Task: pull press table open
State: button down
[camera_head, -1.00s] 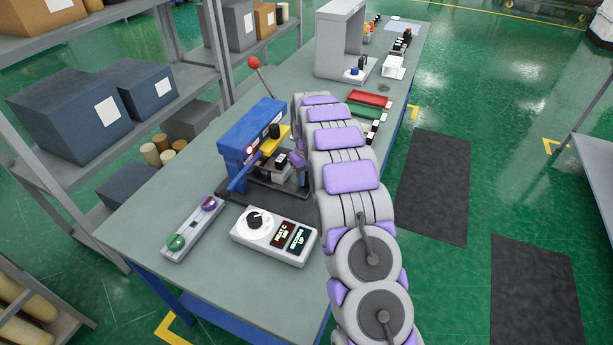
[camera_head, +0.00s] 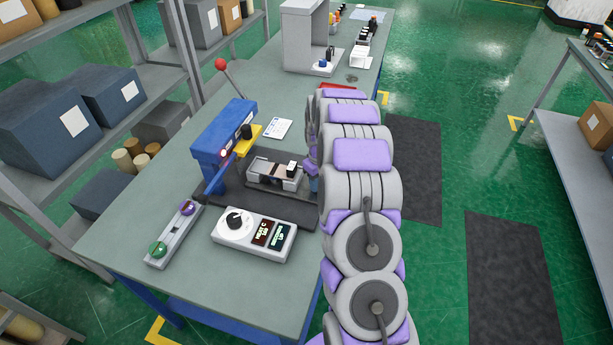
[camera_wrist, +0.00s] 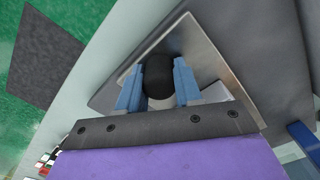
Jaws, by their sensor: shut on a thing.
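The blue press (camera_head: 222,135) stands on the grey-green bench, with a red-balled lever (camera_head: 221,65) behind it. Its metal press table (camera_head: 262,168) sticks out to the right of the press over a dark base and carries a small black-and-white block (camera_head: 291,167). In the wrist view, my gripper's blue fingers (camera_wrist: 158,88) are shut on a round black knob (camera_wrist: 158,72) beside a metal plate edge (camera_wrist: 205,50). In the head view, my arm hides most of my gripper, at the table's right end.
A control box with a dial (camera_head: 254,234) and a two-button box (camera_head: 173,234) lie in front of the press. A grey frame (camera_head: 300,40) stands farther back. Shelves with boxes are on the left. Open green floor with dark mats (camera_head: 412,170) is on the right.

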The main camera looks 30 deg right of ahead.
jog(key=c, duration=0.8)
grip_release()
jog(key=shift+w, duration=0.1)
jog(key=shift+r, duration=0.1)
notch_tip(320, 180, up, 17)
jog(key=p, duration=0.3)
jog(key=shift+d, duration=0.1)
